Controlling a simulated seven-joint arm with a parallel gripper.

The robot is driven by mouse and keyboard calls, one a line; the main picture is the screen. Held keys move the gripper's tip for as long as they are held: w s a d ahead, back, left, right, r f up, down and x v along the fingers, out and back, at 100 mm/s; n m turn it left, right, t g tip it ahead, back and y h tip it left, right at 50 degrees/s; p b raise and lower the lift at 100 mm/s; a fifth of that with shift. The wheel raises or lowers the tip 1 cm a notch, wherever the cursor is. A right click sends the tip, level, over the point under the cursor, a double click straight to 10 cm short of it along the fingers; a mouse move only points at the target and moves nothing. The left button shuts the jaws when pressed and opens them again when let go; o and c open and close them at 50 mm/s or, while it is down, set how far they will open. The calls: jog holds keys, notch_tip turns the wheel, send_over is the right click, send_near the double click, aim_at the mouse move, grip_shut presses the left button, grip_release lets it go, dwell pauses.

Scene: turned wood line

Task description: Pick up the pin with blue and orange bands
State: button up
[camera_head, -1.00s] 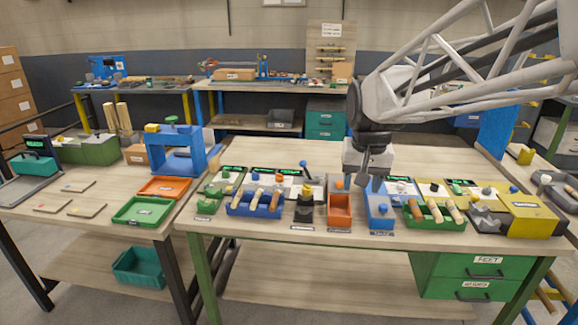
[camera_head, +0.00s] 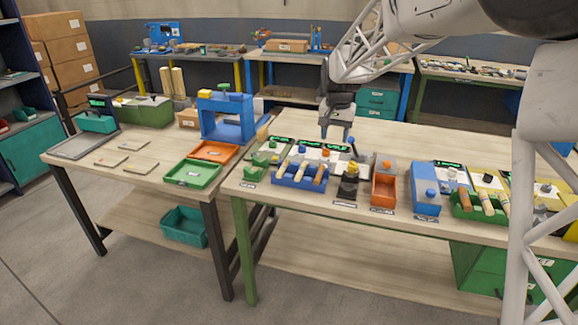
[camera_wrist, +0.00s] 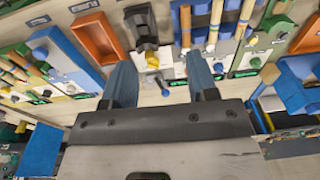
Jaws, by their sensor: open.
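My gripper (camera_head: 337,137) is open and empty. It hangs above the back of the bench, behind the row of trays. In the wrist view its two fingers (camera_wrist: 160,82) point toward the row, with a black stand with a yellow knob between and beyond them. Several turned wooden pins lie in a blue tray (camera_head: 288,182), and more lie in a green tray (camera_head: 466,213) to the right. The blue tray's pins (camera_wrist: 215,20) show at the upper right of the wrist view. The bands are too small to tell which pin has blue and orange ones.
The black stand (camera_head: 347,187), an orange bin (camera_head: 384,189) and a blue box (camera_head: 425,190) stand between the two pin trays. Small labelled panels sit behind the trays. The bench behind them is largely clear. A blue press (camera_head: 226,115) stands on the left table.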

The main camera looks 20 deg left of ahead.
jog(key=w+a+f, duration=0.5)
jog(key=a, duration=0.4)
send_over(283, 166)
jog(key=shift+g, duration=0.4)
notch_tip(283, 166, down, 8)
jog(key=shift+a+f, duration=0.1)
jog(key=shift+f, duration=1.25)
jog(key=shift+f, duration=2.6)
